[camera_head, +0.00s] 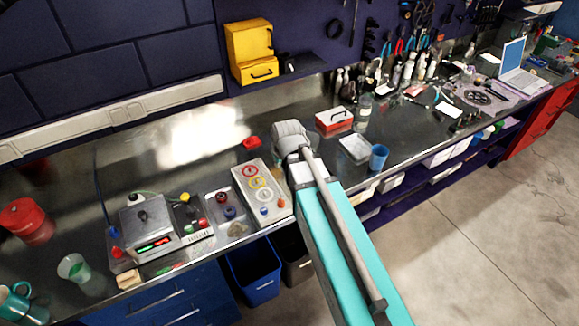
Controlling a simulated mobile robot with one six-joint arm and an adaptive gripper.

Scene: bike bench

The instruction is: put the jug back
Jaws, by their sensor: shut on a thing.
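I cannot tell for sure which thing is the jug. A teal vessel with a handle (14,302) stands at the lower left corner, partly cut off by the picture's edge. A red round container (27,220) stands on the steel bench (130,205) behind it. A translucent cup with green in it (73,268) stands to their right. My arm reaches over the bench's front edge to a grey joint near the middle. My gripper does not show, and neither does anything in it.
A grey device (146,222) with knobs and a panel with coloured rings (262,190) stand left of my arm. A red box (334,119), a clear tray (355,149) and a blue cup (379,157) stand right of it. A laptop (517,75) sits far right. Bins stand below.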

